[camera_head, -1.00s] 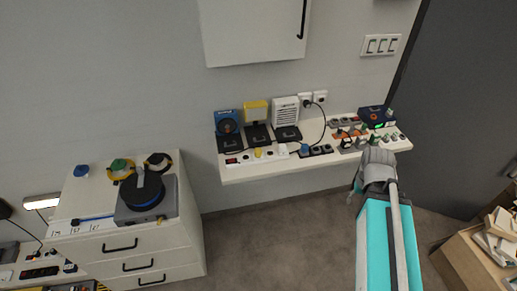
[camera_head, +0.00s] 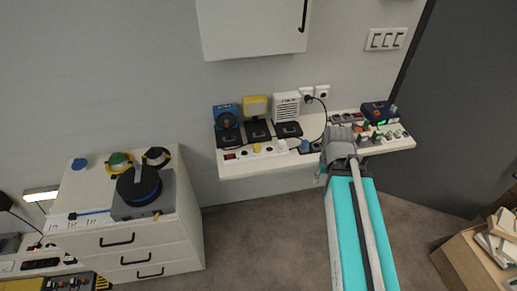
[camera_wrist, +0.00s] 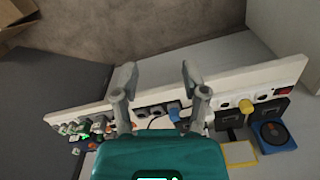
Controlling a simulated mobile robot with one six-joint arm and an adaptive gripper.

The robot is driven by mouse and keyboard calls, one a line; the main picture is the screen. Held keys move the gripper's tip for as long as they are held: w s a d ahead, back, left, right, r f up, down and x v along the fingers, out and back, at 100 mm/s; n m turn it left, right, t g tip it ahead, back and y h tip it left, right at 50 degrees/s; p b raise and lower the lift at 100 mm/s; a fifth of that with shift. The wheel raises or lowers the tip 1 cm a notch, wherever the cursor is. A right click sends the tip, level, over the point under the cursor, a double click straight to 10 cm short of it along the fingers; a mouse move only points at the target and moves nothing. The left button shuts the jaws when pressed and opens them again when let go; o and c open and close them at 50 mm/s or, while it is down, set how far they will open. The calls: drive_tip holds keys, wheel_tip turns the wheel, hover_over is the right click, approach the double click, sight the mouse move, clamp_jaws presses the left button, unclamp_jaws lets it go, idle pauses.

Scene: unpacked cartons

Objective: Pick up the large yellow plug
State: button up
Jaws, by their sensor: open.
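The large yellow plug (camera_head: 257,148) stands on the white power strip on the wall shelf, in front of a black stand, left of the shelf's middle. In the wrist view the yellow plug (camera_wrist: 246,106) is on the right, near the shelf edge. My gripper (camera_wrist: 159,74) is open and empty there, its two grey fingers apart. The plug lies to the right of both fingers, not between them. In the head view my gripper (camera_head: 337,152) is at the shelf's front edge, right of the plug, and its fingertips are hard to make out.
The white shelf (camera_head: 270,170) holds other plugs, including a blue plug (camera_wrist: 174,111), beside dark sockets. A yellow-topped device (camera_head: 256,106), a blue device (camera_head: 225,117) and a white speaker-like box (camera_head: 286,105) stand behind. A drawer cabinet (camera_head: 150,240) is at left. The floor between is clear.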

drive_tip(key=o, duration=0.4)
drive_tip(key=shift+w, duration=0.15)
drive_tip(key=shift+o, duration=0.2)
drive_tip(key=shift+w+a, duration=0.2)
drive_tip(key=shift+w, duration=0.1)
drive_tip(key=m, duration=1.5)
hover_over(256, 144)
drive_tip(key=shift+s+a+r+p, duration=0.15)
drive_tip(key=shift+r+p, duration=0.2)
drive_tip(key=shift+p, duration=0.05)
wheel_tip(256, 144, down, 9)
drive_tip(key=b, duration=0.8)
drive_tip(key=shift+r+b, duration=0.2)
drive_tip(key=shift+b, duration=0.15)
drive_tip(key=shift+f, duration=0.1)
